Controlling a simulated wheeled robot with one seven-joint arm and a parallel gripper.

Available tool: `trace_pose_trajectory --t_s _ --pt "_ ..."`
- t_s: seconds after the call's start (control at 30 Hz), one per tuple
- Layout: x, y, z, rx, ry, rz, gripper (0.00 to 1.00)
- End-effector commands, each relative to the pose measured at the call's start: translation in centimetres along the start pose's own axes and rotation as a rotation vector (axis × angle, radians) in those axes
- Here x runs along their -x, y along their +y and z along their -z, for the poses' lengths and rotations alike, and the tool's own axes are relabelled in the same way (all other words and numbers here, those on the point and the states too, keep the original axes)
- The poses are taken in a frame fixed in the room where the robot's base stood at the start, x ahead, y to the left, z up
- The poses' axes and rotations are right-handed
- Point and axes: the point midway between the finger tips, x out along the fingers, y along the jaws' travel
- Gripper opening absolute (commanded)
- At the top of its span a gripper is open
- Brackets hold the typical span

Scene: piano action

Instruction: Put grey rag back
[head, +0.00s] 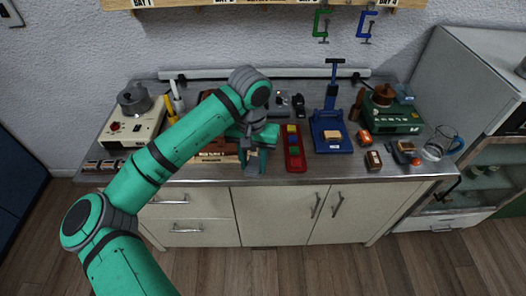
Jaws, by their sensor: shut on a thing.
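My gripper (254,160) hangs low over the worktop near its front edge, left of the red tray. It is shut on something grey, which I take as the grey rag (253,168). The grey thing and the grey fingers are hard to tell apart at this size. Whether it touches the worktop cannot be told. My arm hides part of the worktop behind and left of the gripper.
A red tray (295,165) with coloured blocks lies right of my gripper. A blue press (333,140), a green device (387,118) and a glass jug (435,151) stand further right. A cream device with a pot (128,128) stands left. Free worktop (330,168) shows in front of the press.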

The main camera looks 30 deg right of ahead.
Motion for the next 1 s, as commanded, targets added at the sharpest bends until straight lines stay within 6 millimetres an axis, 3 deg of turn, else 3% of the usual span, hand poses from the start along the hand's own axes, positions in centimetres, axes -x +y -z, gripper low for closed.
trace_pose_trajectory --t_s 0.27,0.7,0.83,1.0 --pt "-6.4 -4.4 -3.0 0.168 -0.005 -0.007 0.14" --pt "-22.8 -16.0 -10.5 0.607 -0.007 -0.007 0.14" --pt "-26.9 -18.9 -12.3 0.716 -0.006 -0.006 0.14" --pt "-30.7 -21.8 -14.0 0.817 -0.004 -0.003 0.14"
